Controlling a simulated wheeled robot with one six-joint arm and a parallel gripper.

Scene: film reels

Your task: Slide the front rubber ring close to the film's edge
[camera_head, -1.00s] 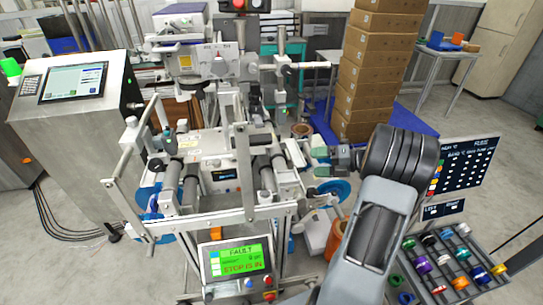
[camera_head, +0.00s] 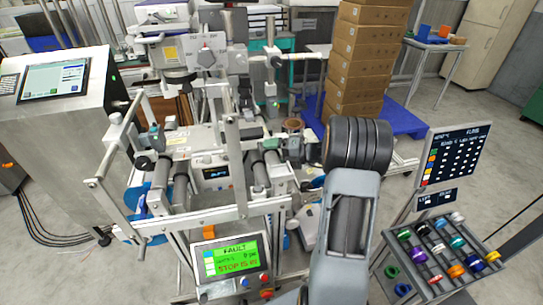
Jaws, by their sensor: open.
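The machine (camera_head: 200,140) with its grey rollers stands in the middle. A blue reel (camera_head: 135,200) shows low on its left side. I cannot make out the film's edge or single out the front rubber ring on the machine. My gripper (camera_head: 296,148) is at the machine's right side, left of my dark ribbed wrist. It is open, small and partly lost among the machine parts, close to a brown cylinder (camera_head: 293,125). I cannot tell whether it touches anything.
A rack of coloured spools (camera_head: 450,250) and a dark board (camera_head: 457,155) stand at right. A fault screen (camera_head: 230,258) is in front. A steel cabinet (camera_head: 60,130) stands at left. Stacked boxes (camera_head: 367,60) stand behind on a blue pallet. Floor at far right is clear.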

